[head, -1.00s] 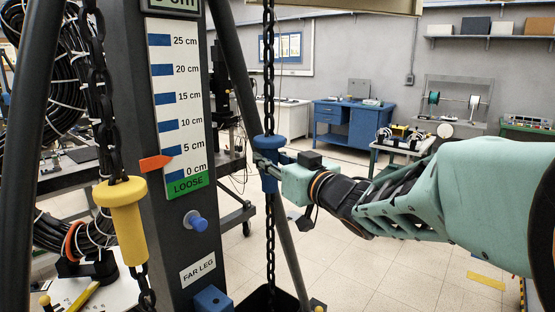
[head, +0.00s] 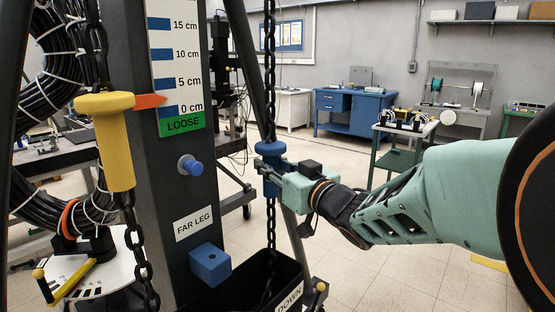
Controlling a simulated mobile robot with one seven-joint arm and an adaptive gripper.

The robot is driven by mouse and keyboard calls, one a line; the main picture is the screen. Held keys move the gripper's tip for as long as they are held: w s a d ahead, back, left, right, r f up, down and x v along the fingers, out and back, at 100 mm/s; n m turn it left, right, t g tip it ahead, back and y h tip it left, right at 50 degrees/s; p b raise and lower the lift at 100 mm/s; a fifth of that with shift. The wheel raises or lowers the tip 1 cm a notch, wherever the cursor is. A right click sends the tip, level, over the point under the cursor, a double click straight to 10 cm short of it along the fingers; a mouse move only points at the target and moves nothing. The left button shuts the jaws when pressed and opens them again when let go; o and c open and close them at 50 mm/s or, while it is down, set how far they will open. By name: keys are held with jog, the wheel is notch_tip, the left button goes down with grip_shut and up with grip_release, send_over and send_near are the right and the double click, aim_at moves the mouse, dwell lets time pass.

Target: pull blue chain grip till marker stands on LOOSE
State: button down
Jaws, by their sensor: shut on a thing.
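The blue chain grip (head: 272,149) hangs on the dark chain (head: 270,85) right of the dark post. My gripper (head: 270,172) is shut on the blue grip from the right, just below its wide top. The fingers cover part of its body. The orange marker (head: 150,101) points right at the scale board (head: 162,45). Its tip lies between the 0 cm and 5 cm bars, above the green LOOSE field (head: 182,124).
A yellow chain grip (head: 116,150) hangs on another chain at left. A blue knob (head: 190,166) and a blue block (head: 210,266) stick out from the post (head: 150,210). A dark bin (head: 245,285) marked DOWN is below the blue grip's chain. Open floor lies to the right.

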aim_at(275, 190)
notch_tip(275, 190, down, 6)
jog(key=b, duration=0.3)
jog(key=shift+r, duration=0.15)
